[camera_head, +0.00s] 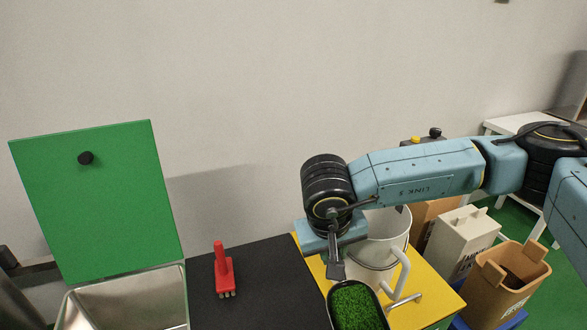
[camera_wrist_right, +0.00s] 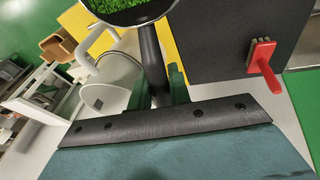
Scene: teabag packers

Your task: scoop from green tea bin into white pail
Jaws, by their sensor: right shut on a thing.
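My right gripper (camera_head: 336,268) is shut on the black handle (camera_wrist_right: 152,65) of a scoop; the handle lies between its fingers in the right wrist view. The scoop (camera_head: 331,300) is heaped with green tea (camera_head: 357,308). It shows at the lower edge of the head view, in front of the white pail (camera_head: 402,222). I cannot tell its height or whether it overlaps the pail's mouth. The pail stands on a yellow mat, partly hidden by my right arm. A metal bin (camera_head: 177,285) with a raised green lid (camera_head: 100,205) is at left; its visible inside looks bare. My left gripper is not in view.
A red brush (camera_head: 223,272) stands on the black mat (camera_head: 265,265) between bin and yellow mat (camera_head: 430,290). A white carton (camera_head: 458,242) and a brown box (camera_head: 510,285) stand to the right. A wall is close behind.

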